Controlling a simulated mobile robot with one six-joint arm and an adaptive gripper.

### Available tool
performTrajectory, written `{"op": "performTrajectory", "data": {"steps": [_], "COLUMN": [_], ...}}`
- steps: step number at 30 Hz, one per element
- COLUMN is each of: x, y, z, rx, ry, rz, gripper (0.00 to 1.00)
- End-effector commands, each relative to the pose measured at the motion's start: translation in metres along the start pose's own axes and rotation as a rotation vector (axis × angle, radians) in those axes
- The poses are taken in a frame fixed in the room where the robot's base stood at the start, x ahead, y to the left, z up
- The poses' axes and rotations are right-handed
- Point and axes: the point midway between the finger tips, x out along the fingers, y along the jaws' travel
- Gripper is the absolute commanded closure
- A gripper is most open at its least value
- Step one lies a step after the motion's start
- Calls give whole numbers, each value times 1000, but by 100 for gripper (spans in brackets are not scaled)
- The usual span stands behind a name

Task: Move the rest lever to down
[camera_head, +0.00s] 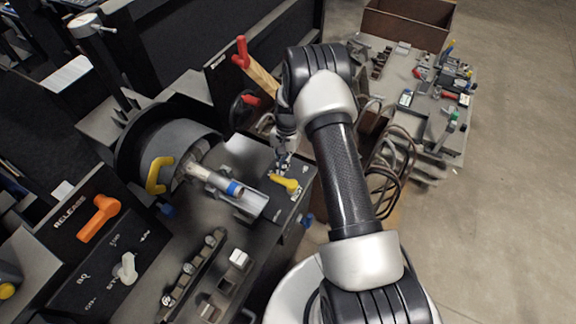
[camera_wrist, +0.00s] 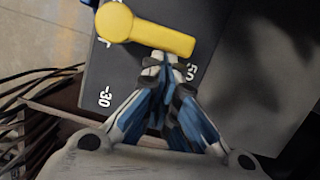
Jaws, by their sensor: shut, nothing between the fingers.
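A short yellow lever (camera_head: 285,183) sits on the dark box below my gripper. In the wrist view this yellow lever (camera_wrist: 155,36) has a round hub at left and a bar running right and slightly down. No readable label names it as the rest lever. My gripper (camera_head: 282,164) is shut and empty, right beside the lever. In the wrist view its fingertips (camera_wrist: 165,66) meet just below the bar's right half; I cannot tell whether they touch it. White marks, including "-30", are on the panel, and part of them is hidden by the lever and fingers.
An orange lever (camera_head: 99,217) stands on a panel marked RELEASE, with a pale knob (camera_head: 126,268) below it. A red-tipped lever (camera_head: 243,52) is behind the arm. A curved yellow handle (camera_head: 157,176) is left of the metal cylinder. Cables hang right of the box.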

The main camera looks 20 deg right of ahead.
Motion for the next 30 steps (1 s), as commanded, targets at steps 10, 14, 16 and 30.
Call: {"op": "performTrajectory", "data": {"steps": [10, 14, 16, 30], "x": [5, 7, 8, 15], "y": [-12, -15, -16, -14], "z": [20, 29, 33, 63], "rx": [-322, -441, -506, -939], "ry": [-3, -3, -3, -4], "rz": [82, 111, 128, 236], "gripper": [100, 100, 100, 100]}}
